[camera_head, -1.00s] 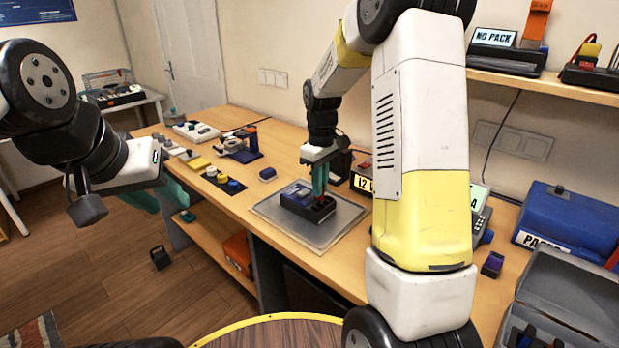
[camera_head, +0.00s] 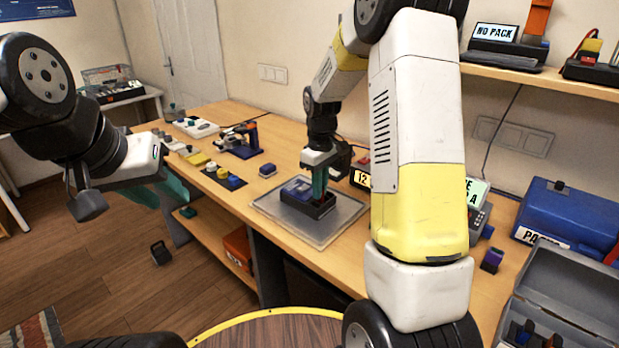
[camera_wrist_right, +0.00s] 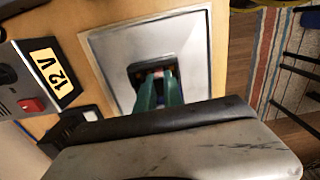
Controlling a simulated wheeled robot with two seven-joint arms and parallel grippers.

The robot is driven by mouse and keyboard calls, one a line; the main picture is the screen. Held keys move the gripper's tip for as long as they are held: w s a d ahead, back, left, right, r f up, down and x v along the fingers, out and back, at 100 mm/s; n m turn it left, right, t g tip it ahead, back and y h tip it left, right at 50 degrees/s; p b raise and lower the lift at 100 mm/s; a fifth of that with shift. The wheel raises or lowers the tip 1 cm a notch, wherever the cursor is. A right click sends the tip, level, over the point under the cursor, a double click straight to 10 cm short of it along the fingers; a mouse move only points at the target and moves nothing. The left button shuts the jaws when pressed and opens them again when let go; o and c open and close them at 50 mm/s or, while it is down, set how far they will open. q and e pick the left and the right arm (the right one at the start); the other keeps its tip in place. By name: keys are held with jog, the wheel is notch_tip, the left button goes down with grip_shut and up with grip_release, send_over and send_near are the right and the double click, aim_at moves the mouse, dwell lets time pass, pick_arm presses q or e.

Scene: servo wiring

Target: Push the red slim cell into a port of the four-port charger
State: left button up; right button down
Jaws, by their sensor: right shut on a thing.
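The four-port charger (camera_head: 322,209) is a black box with a blue part at its left, on a grey mat on the bench. It also shows in the right wrist view (camera_wrist_right: 134,72). My right gripper (camera_head: 318,196) points straight down with its green fingertips at the charger's open top. In the right wrist view its fingers (camera_wrist_right: 160,84) are close together, with a small bit of the red slim cell (camera_wrist_right: 158,73) between them. The cell is hidden in the head view, and how deep it sits cannot be told. My left gripper (camera_head: 162,192) is open and empty, left of the bench.
The grey mat (camera_head: 340,222) has bare room around the charger. A blue block (camera_head: 267,170) lies to its left. A 12 V unit (camera_head: 361,178) stands behind, partly hidden by my right arm. A blue case (camera_head: 570,215) and an open grey case (camera_head: 570,285) are at the right.

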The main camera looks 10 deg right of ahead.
jog(key=shift+f, duration=0.4)
jog(key=c, duration=1.4)
grip_release()
jog(key=shift+r, duration=0.15)
notch_tip(320, 180, up, 7)
jog(key=shift+r, duration=0.3)
